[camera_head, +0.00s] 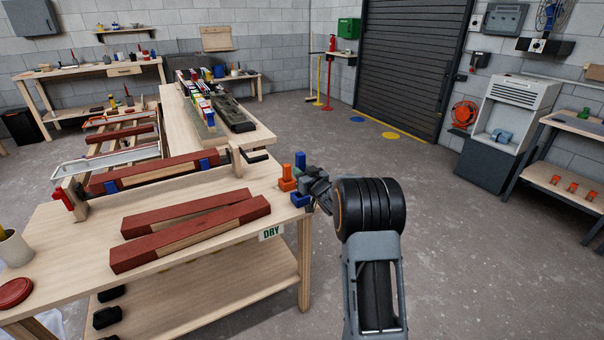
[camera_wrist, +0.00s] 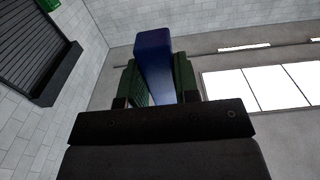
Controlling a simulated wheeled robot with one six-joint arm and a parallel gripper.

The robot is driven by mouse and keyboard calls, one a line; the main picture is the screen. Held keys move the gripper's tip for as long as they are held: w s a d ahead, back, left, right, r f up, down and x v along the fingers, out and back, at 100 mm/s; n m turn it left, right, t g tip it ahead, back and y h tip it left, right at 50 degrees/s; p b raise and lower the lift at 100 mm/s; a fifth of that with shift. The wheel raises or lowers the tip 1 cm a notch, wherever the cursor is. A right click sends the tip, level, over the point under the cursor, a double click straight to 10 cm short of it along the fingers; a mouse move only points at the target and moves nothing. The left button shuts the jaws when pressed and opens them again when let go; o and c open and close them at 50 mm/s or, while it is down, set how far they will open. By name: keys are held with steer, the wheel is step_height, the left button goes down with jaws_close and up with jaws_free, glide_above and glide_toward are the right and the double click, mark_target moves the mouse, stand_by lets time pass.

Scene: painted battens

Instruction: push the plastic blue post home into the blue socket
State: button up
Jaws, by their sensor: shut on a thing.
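My gripper (camera_head: 304,183) is at the right end of the near bench, shut on the blue post (camera_head: 300,161). The post stands roughly upright, its top showing above the jaws. In the wrist view the blue post (camera_wrist: 154,62) is between the two green-faced fingers (camera_wrist: 157,85). The blue socket (camera_head: 301,200) is on the bench corner, just below the gripper. The jaws hide the post's lower end, so I cannot tell whether it is in the socket.
An orange post (camera_head: 286,171) stands in an orange socket (camera_head: 287,184) close left of my gripper. Red-painted battens (camera_head: 190,235) lie on the bench (camera_head: 70,237). A clamp (camera_head: 245,157) stands at the back edge. Open floor lies to the right.

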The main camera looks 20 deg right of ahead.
steer(key=shift+f+b, duration=2.3)
steer(key=shift+f, duration=0.65)
steer(key=shift+b, duration=0.4)
steer(key=shift+f+b, duration=1.35)
steer(key=shift+f, duration=0.15)
steer(key=o, duration=1.1)
steer(key=shift+a, duration=0.1)
steer(key=shift+c, duration=0.2)
steer(key=shift+s, duration=0.1)
steer(key=s+d+p, duration=0.1)
steer(key=s, duration=1.2)
steer(key=shift+s+d+r, duration=0.15)
steer(key=shift+s+d, duration=0.15)
steer(key=shift+d, duration=0.05)
